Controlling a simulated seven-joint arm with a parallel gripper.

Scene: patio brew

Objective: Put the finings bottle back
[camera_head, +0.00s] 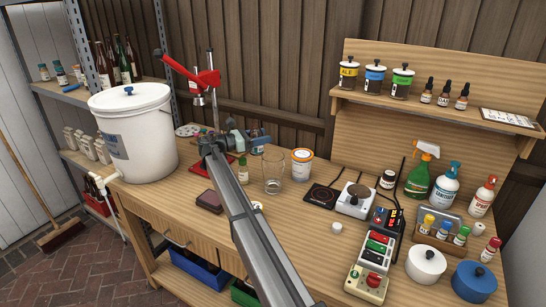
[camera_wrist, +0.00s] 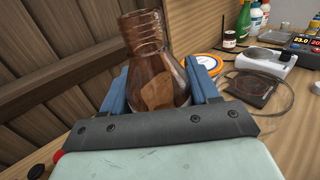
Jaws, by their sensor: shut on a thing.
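My gripper (camera_head: 250,139) is shut on a brown glass bottle (camera_wrist: 146,38), held between the two blue fingers in the wrist view (camera_wrist: 157,88). The bottle has a bare threaded neck with no cap on it and a tan patch on its side; no lettering can be read, so I cannot confirm it is the finings bottle. In the head view the gripper is over the back of the bench, left of the glass jar, and mostly hides the bottle. Several small dark dropper bottles (camera_head: 444,95) stand on the raised shelf (camera_head: 400,105) at the right.
A glass jar (camera_head: 273,173) and an orange-rimmed tub (camera_head: 301,168) stand right of the gripper. A small green-capped bottle (camera_head: 243,172) is beside my arm. A white bucket (camera_head: 135,140) is left, a red lever device (camera_head: 205,78) behind. Spray bottles (camera_head: 419,178) crowd the right.

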